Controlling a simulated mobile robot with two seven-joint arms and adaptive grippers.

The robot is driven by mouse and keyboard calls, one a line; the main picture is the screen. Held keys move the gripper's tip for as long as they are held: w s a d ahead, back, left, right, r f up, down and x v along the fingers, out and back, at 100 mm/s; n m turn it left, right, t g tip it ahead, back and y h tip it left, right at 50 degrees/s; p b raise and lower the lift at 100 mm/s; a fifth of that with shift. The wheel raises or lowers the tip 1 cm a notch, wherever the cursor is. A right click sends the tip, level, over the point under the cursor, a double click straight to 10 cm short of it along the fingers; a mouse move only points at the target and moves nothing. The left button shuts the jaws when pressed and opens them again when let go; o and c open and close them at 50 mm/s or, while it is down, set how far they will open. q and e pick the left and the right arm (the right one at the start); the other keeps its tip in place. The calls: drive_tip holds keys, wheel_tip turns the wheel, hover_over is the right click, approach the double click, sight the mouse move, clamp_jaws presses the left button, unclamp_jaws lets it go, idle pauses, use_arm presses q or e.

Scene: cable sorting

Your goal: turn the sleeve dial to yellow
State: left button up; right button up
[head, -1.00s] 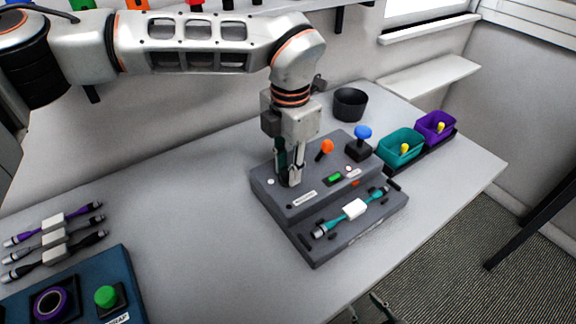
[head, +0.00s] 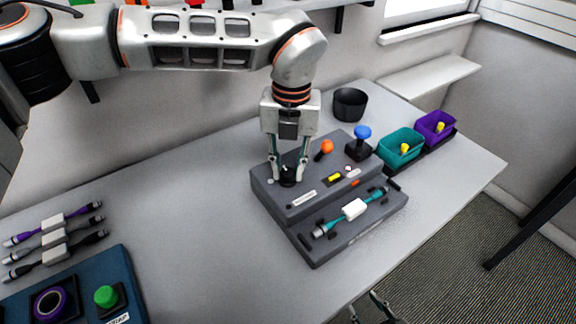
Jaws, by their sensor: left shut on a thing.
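A grey sleeve station (head: 270,193) stands on the table. Its black sleeve dial (head: 289,178) is at the upper left of its top, mostly hidden between my fingers. My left gripper (head: 288,176) points down and is shut on the dial. The small indicator window (head: 335,177) on the station shows yellow. A teal cable (head: 378,194) with a white sleeve (head: 354,209) lies in the station's front tray. My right gripper (head: 364,301) shows only its fingertips at the bottom edge, apart and empty.
An orange-knobbed lever (head: 326,147) and a blue-topped joystick (head: 362,133) stand close right of my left gripper. Teal (head: 401,148) and purple (head: 435,126) bins and a black cup (head: 350,104) are behind. Several cables and a blue panel (head: 127,270) lie left.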

sight(290, 172)
use_arm(q)
drive_tip(key=shift+n, duration=0.6)
drive_tip(key=o, duration=1.1)
drive_tip(key=shift+o, duration=0.2)
wheel_tip(290, 172, up, 12)
drive_tip(key=shift+d, duration=0.15)
